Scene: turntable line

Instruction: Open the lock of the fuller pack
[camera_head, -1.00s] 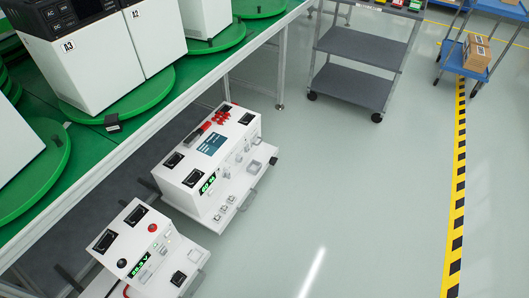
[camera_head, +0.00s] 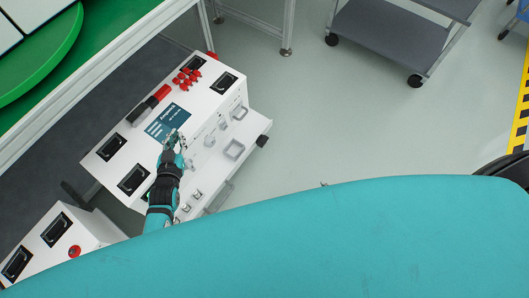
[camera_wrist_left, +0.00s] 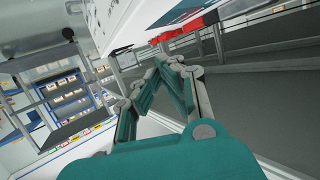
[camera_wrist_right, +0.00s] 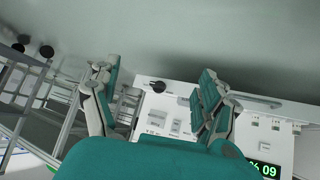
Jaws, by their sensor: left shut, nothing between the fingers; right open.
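The smaller white pack (camera_head: 95,229) is at lower left, partly covered. My left gripper (camera_head: 175,140) is over the larger pack beside the label, shut and empty; its closed fingers show in the left wrist view (camera_wrist_left: 172,64). My right gripper (camera_wrist_right: 155,88) is open and empty, facing a white panel (camera_wrist_right: 165,125) with fittings, a handle and a green display (camera_wrist_right: 263,169) ending in 09. The head view does not show the right gripper.
My teal arm surface covers the lower right of the head view. A grey cart (camera_head: 385,40) stands at the back. The green bench (camera_head: 110,30) and its legs are at upper left. Grey floor (camera_head: 310,130) is clear between pack and cart.

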